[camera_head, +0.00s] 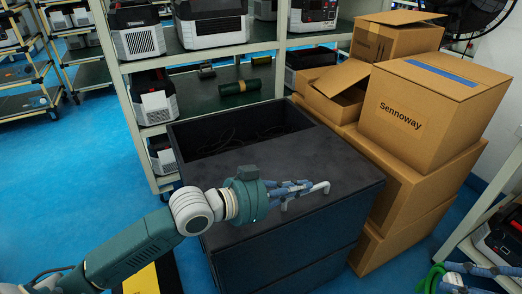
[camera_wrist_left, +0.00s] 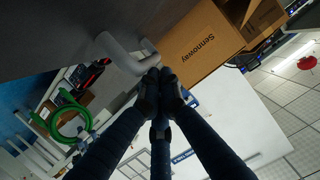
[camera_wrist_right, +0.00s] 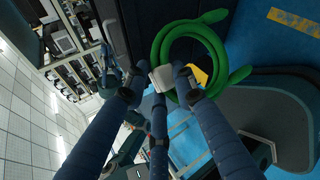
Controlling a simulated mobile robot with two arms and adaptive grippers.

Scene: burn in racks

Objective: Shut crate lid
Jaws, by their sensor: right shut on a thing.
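The dark grey crate (camera_head: 285,258) stands in the middle of the head view. Its flat lid (camera_head: 335,165) covers the front part of the top, while the back part is open and shows thin dark cables inside. A pale bar handle (camera_head: 318,188) stands on the lid; it also shows in the left wrist view (camera_wrist_left: 122,55). My left gripper (camera_head: 307,187) is above the lid with its fingers together, its tips at the handle's end; touching is unclear. My right gripper (camera_wrist_right: 160,80) is shut on the white piece of a coiled green hose (camera_wrist_right: 190,45), away from the crate.
Cardboard boxes (camera_head: 430,105) are stacked close along the crate's right side. A shelf rack (camera_head: 220,90) with several units stands right behind it. Another rack (camera_head: 490,205) is at the right edge. Blue floor (camera_head: 70,190) is free on the left.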

